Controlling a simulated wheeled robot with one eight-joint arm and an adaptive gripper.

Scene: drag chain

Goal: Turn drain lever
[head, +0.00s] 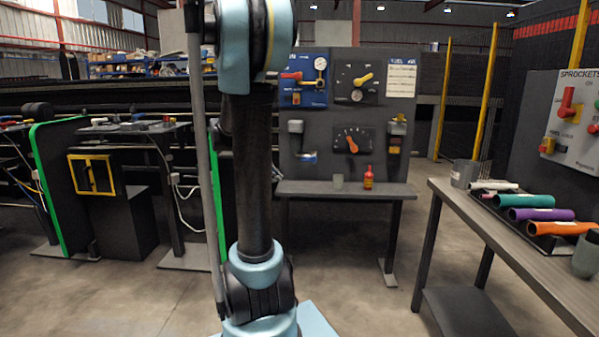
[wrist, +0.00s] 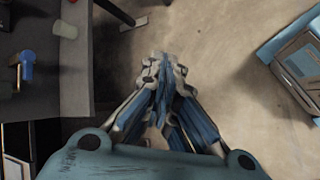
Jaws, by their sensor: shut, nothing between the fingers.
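No label in view can be read as drain, so I cannot tell which lever is the drain lever. On the dark upright panel in the head view, a blue plate carries a red lever (head: 291,76), its label partly hidden by my arm. Right of it, a yellow lever (head: 363,79) sits tilted on a dark plate. Below is an orange pointer handle (head: 351,144) on a dial plate. My gripper (wrist: 163,62) shows in the wrist view, shut and empty, over bare floor and apart from any lever. It is out of the head view.
At right, a table (head: 500,249) carries coloured tubes. A sprockets panel (head: 572,118) with red levers stands behind it. The floor between is clear.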

